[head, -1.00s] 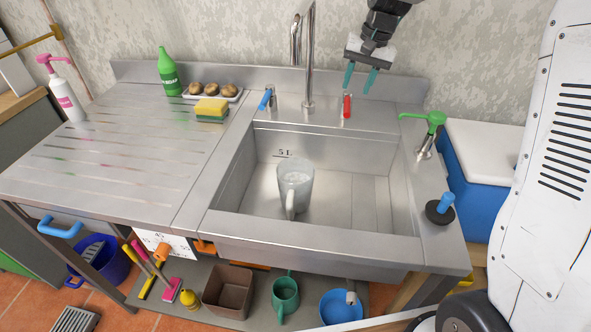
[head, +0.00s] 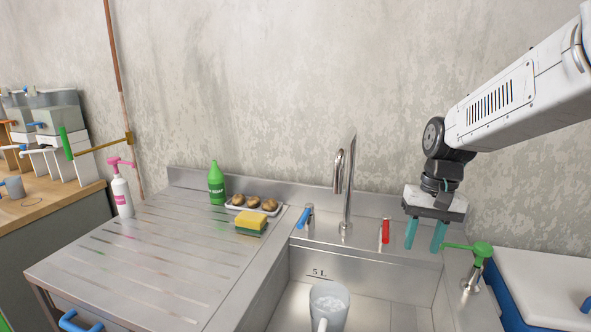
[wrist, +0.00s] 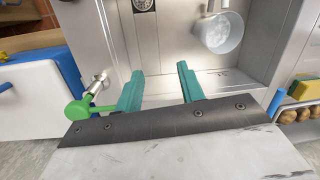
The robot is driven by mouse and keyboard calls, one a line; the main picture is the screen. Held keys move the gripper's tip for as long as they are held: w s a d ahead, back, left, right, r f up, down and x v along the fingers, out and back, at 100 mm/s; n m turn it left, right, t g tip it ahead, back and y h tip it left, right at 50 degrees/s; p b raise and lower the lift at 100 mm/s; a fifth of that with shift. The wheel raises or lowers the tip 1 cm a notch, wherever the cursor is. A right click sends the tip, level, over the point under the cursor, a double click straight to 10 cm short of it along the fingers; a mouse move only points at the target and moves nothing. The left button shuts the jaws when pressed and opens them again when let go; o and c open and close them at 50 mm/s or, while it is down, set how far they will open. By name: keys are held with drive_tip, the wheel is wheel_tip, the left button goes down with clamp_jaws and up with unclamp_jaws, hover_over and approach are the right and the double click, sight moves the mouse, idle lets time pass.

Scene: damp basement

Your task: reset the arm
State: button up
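My gripper (head: 425,236) hangs fingers-down over the back right of the sink, between the red tap handle and the green pump. Its two teal fingers are apart with nothing between them; the wrist view also shows them open (wrist: 160,88) above the sink. My white arm reaches in from the upper right in the head view.
A clear jug (head: 328,304) stands in the sink (head: 385,300). The faucet (head: 346,185), red handle (head: 385,230) and green pump (head: 481,251) are near my gripper. A sponge (head: 251,222), green bottle (head: 216,184) and potato tray (head: 275,213) sit left.

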drive_tip(key=s+r+n+t, duration=0.1)
drive_tip(key=s, duration=1.1)
drive_tip(key=s+r+n+t+h, duration=0.1)
drive_tip(key=s+r, duration=0.1)
drive_tip(key=s, duration=1.1)
drive_tip(key=shift+r, duration=0.3)
drive_tip(key=shift+d, duration=0.1)
drive_tip(key=m+y, duration=0.2)
drive_tip(key=m, duration=0.2)
hover_over(387, 231)
drive_tip(key=d, duration=0.1)
drive_tip(key=d+x, duration=0.1)
drive_tip(key=x, duration=0.3)
drive_tip(key=shift+s+x, duration=0.2)
drive_tip(key=shift+x, duration=0.9)
drive_tip(key=shift+s+x, duration=0.2)
drive_tip(key=shift+x, duration=0.9)
drive_tip(key=shift+s+x, duration=0.2)
drive_tip(key=shift+x, duration=0.9)
